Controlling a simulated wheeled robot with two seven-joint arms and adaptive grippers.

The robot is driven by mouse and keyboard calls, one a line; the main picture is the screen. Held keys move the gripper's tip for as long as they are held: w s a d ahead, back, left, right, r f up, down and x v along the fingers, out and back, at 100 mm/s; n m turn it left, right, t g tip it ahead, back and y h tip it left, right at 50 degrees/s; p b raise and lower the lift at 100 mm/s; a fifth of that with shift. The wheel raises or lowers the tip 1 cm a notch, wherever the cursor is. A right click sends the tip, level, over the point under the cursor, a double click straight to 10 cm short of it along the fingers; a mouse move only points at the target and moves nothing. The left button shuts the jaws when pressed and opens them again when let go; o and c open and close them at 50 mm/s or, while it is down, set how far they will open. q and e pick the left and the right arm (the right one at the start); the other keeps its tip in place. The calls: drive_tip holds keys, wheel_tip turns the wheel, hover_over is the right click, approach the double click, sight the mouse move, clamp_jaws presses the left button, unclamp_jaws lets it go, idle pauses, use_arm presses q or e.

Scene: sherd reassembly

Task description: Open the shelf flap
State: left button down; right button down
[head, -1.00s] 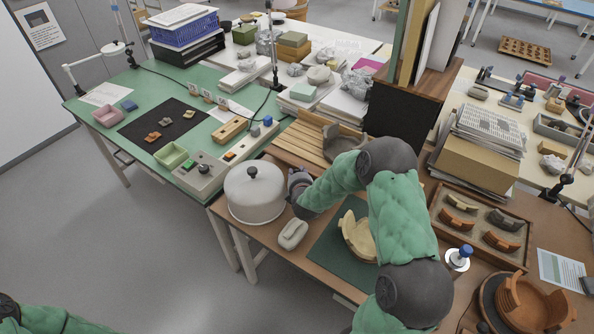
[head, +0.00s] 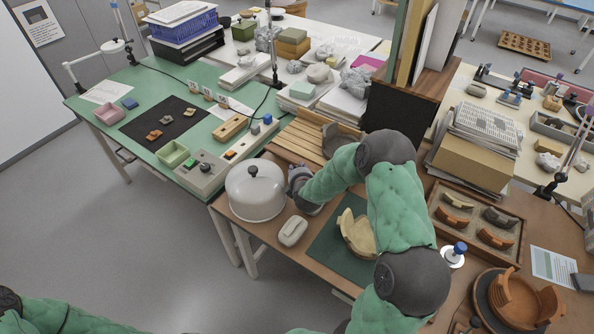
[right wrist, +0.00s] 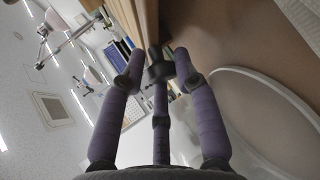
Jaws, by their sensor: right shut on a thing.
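My right gripper (head: 297,172) is beside the white dome cover, at the near end of a slatted wooden panel (head: 302,142). In the right wrist view, my right gripper (right wrist: 158,75) has its fingers closed around a small dark knob-like piece (right wrist: 160,70) next to a wooden edge (right wrist: 146,22). I cannot tell for sure whether this piece belongs to the shelf flap. In the head view the fingertips are mostly hidden. My left arm shows at the bottom left, but its gripper is out of view.
The white dome cover (head: 255,192) with a black knob stands close left of the gripper. A pale oblong block (head: 292,231) and a cream sherd bowl (head: 357,232) on a green mat (head: 328,250) lie in front. A dark-fronted shelf (head: 402,112) holds upright boards behind my arm.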

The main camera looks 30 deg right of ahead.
drive_tip(key=shift+w+d+r, duration=0.1)
drive_tip(key=shift+d+r, duration=0.3)
drive_tip(key=shift+d, duration=0.2)
drive_tip(key=c, duration=1.1)
unclamp_jaws()
drive_tip(key=shift+o, duration=0.6)
drive_tip(key=shift+s+d, duration=0.1)
drive_tip(key=shift+s, duration=0.1)
drive_tip(key=shift+a+f, duration=0.3)
drive_tip(key=v, duration=1.2)
drive_tip(key=shift+d, duration=0.25)
